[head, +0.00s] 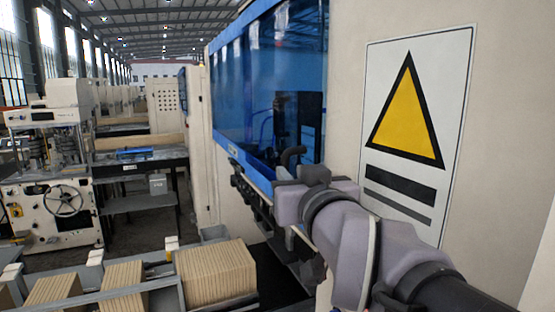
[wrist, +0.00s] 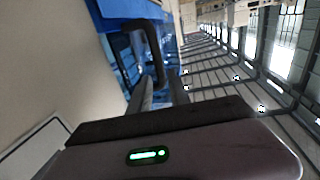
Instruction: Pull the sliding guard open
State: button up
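The sliding guard (head: 268,85) is a blue-framed, blue-tinted window panel on the side of a cream machine. A black loop handle (head: 291,155) sits at its near lower corner. In the wrist view the handle (wrist: 152,48) curves down toward my fingertips. My gripper (wrist: 160,86) shows two grey fingers with a gap between them, and the handle's lower end appears at or just beyond that gap. I cannot tell whether they touch. In the head view my arm's wrist hides most of the fingers. The near edge of the guard lies against the cream panel.
A warning sign with a yellow triangle (head: 406,118) is on the cream panel right beside my arm. Stacks of brown board (head: 217,271) stand at lower left. A machine with a handwheel (head: 62,201) is farther left. Dark fittings (head: 252,196) run below the guard.

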jog(key=w+a+p, duration=0.1)
jog(key=w+p, duration=0.1)
jog(key=w, duration=0.6)
jog(key=shift+w+a, duration=0.2)
jog(key=shift+a, duration=0.15)
jog(key=shift+r, duration=0.1)
grip_shut()
dwell(0.8)
